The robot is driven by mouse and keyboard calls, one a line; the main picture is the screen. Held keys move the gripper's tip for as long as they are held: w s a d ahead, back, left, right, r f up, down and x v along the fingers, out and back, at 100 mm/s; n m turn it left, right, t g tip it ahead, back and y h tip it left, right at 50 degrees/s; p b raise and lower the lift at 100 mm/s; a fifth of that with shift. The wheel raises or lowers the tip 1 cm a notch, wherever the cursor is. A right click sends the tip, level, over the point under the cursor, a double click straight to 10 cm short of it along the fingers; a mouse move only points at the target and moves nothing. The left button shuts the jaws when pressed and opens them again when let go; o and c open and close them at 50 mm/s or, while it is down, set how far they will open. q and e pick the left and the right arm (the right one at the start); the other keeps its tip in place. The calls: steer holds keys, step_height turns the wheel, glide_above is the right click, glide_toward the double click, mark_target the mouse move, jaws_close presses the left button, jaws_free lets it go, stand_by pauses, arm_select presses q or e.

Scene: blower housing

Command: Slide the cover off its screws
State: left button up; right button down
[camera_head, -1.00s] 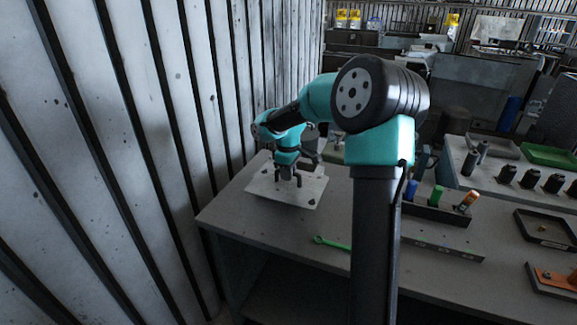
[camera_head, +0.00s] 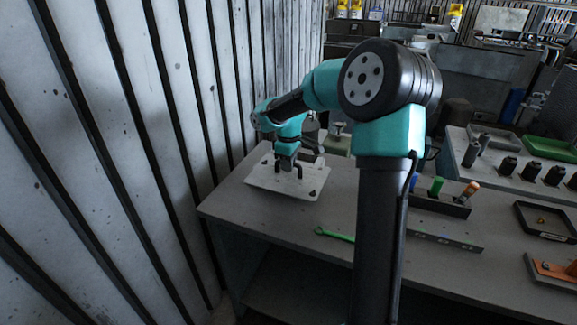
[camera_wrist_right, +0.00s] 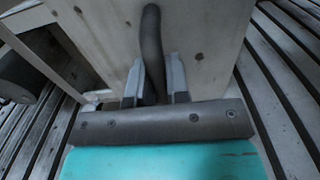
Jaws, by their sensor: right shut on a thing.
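The cover is a pale, flat metal plate (camera_head: 315,183) with dark spots near its edges and a dark bent handle. It lies at the far left of the grey workbench in the head view. My right gripper (camera_head: 288,165) is over the middle of the plate. In the right wrist view the right gripper (camera_wrist_right: 155,90) is shut on the dark curved handle (camera_wrist_right: 151,45), which rises from the pale cover (camera_wrist_right: 205,40). I cannot tell whether the screws are in the cover's holes. My left gripper is out of view.
A green wrench (camera_head: 334,234) lies near the bench's front edge. A dark holder (camera_head: 440,206) with coloured-handled tools stands to the right, behind a grey bar. A corrugated metal wall (camera_head: 130,140) rises close on the left.

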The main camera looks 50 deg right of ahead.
steer(key=shift+r, duration=3.6)
